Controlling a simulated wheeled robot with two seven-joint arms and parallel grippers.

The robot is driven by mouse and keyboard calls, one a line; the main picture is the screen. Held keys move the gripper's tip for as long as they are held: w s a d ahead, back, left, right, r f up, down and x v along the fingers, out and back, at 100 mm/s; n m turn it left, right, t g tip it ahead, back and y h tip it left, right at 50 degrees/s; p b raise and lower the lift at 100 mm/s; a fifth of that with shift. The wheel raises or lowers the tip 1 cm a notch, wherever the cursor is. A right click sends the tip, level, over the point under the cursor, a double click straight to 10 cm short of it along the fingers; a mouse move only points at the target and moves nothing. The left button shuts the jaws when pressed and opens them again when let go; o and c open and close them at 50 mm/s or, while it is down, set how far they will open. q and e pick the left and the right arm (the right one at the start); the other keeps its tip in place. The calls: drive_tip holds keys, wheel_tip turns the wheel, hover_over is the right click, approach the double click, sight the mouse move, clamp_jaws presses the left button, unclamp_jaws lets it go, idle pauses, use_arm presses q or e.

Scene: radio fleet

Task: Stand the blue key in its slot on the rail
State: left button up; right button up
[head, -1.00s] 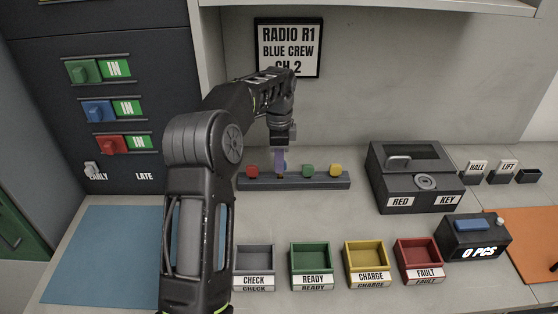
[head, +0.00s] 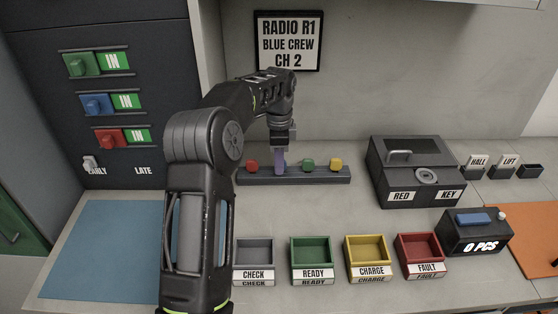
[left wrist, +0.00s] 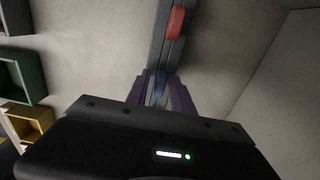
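My left gripper (head: 279,172) points straight down over the grey rail (head: 320,179), between the red key (head: 252,167) and the green key (head: 308,165). In the head view its purple fingers hide the blue key. In the left wrist view the blue key (left wrist: 158,86) shows between the purple fingers (left wrist: 159,88), low at the rail. Whether the fingers touch it or stand just clear cannot be seen. Its foot and slot are hidden. The red key also shows farther along the rail there (left wrist: 175,22). My right gripper is not in view.
A yellow key (head: 336,165) stands at the rail's right. CHECK (head: 254,252), READY (head: 311,252), CHARGE (head: 367,250) and FAULT (head: 419,248) trays stand in front. A dark RED KEY box (head: 415,180) is to the right. A blue mat (head: 100,250) lies clear at left.

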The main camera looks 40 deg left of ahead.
use_arm(q)
drive_tip(key=shift+o, duration=0.7)
drive_tip(key=shift+r, duration=0.1)
drive_tip(key=shift+r, duration=0.3)
wheel_tip(320, 180, up, 4)
drive_tip(key=shift+b, duration=0.35)
wheel_tip(320, 180, up, 2)
drive_tip(key=shift+p, duration=0.7)
drive_tip(key=shift+r+p, duration=0.6)
drive_tip(key=shift+p, duration=0.05)
drive_tip(key=shift+f, duration=0.1)
